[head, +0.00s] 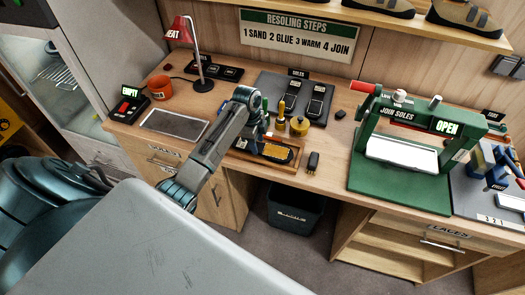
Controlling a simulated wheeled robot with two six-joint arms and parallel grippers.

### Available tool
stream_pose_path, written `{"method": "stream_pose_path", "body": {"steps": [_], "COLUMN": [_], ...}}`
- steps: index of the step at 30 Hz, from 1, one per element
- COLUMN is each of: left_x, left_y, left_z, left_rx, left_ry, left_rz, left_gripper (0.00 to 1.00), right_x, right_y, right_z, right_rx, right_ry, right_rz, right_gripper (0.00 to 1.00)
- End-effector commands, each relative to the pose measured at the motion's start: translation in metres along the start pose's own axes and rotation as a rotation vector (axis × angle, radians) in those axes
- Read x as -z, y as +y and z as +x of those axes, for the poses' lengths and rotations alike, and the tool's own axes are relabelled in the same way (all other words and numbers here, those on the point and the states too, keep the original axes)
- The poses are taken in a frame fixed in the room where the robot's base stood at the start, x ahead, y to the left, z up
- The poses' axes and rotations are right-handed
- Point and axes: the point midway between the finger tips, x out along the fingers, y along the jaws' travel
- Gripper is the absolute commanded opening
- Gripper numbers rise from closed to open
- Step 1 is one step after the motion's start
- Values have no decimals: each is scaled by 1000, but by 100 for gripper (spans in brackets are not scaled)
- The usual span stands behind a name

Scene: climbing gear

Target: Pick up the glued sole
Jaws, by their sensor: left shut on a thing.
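The glued sole (277,152) is a dark sole with an amber, shiny top. It lies at or just above a shallow wooden tray (291,169) near the front edge of the bench. My left gripper (261,145) reaches in from the left and is shut on the near left end of the sole. The arm hides part of the tray and of the sole's left end. I cannot tell whether the sole is clear of the tray. My right gripper is not in view.
A green press (405,183) marked OPEN stands right of the tray. Dark soles lie on a grey mat (268,84) behind, near a yellow pot (299,125). A red lamp (180,30), orange mug (160,87) and grey plate (174,124) are left. A dark bin (295,212) stands below.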

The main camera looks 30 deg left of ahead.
Motion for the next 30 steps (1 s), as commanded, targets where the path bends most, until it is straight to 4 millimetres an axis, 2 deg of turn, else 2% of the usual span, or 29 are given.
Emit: {"method": "stream_pose_path", "body": {"steps": [10,21,30], "left_x": [3,6,6], "left_y": [0,-1,0], "left_z": [-19,-37,-42], "left_rx": [1,2,1], "left_ry": [0,1,0], "left_rz": [0,1,0], "left_gripper": [14,14,14], "right_x": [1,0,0], "right_y": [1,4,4], "right_z": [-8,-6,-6], "right_rx": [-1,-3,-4], "right_ry": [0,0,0], "right_rz": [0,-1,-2], "right_gripper": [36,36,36]}}
